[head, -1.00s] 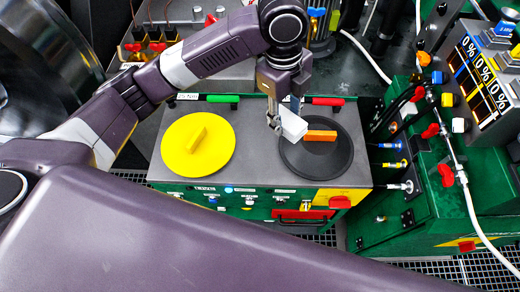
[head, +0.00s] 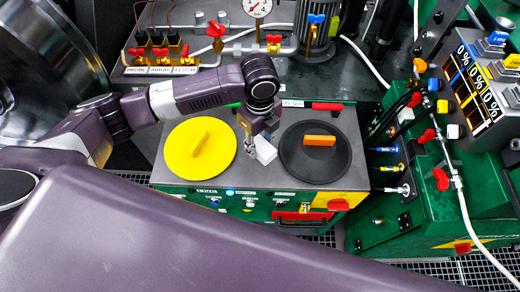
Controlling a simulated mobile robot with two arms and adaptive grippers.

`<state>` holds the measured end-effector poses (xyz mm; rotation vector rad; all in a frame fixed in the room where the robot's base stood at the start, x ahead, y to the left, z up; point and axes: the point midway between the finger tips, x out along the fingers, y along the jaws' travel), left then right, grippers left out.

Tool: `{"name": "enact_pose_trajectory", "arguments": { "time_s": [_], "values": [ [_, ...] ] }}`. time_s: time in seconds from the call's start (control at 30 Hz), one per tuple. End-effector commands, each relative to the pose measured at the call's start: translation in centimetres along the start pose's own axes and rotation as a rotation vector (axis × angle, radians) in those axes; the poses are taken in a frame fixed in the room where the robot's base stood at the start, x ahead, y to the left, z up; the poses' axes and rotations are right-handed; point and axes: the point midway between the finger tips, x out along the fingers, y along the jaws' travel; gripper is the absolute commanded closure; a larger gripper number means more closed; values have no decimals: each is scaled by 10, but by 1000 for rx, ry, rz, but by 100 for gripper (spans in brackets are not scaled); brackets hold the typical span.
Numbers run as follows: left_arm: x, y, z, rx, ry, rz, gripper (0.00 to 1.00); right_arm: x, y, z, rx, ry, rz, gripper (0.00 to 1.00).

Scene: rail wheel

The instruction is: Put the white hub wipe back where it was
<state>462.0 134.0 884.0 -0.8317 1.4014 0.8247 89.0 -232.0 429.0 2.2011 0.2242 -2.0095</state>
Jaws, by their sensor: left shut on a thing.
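My left gripper (head: 250,146) is shut on the white hub wipe (head: 269,152). The wipe is a small white block, held over the grey top of the green cabinet (head: 262,180). It lies in the picture between the yellow round lid (head: 199,150) and the black round lid (head: 316,166). I cannot tell whether it touches the cabinet top. My right gripper is not in view.
The black lid has an orange handle (head: 320,140). A bar with a red grip (head: 327,106) lies along the cabinet's back edge. Valves and a gauge (head: 257,7) stand behind. A green panel (head: 430,190) with red knobs is at the right.

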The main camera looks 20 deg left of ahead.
Motion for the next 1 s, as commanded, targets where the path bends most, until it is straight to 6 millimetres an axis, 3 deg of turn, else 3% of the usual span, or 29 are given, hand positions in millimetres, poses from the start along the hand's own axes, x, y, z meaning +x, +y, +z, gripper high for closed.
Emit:
{"name": "enact_pose_trajectory", "arguments": {
  "time_s": [0.33,0.6,0.63,0.77,1.0],
  "values": [
    [42,1,0,-1,0,2,84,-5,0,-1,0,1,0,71],
    [47,0,0,0,1,-1,84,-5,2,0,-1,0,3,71],
    [47,0,-1,0,1,-1,62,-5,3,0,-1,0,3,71],
    [47,0,0,0,1,-1,48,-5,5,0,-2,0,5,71],
    [47,0,0,0,0,-1,47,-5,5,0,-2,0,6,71]
  ]
}}
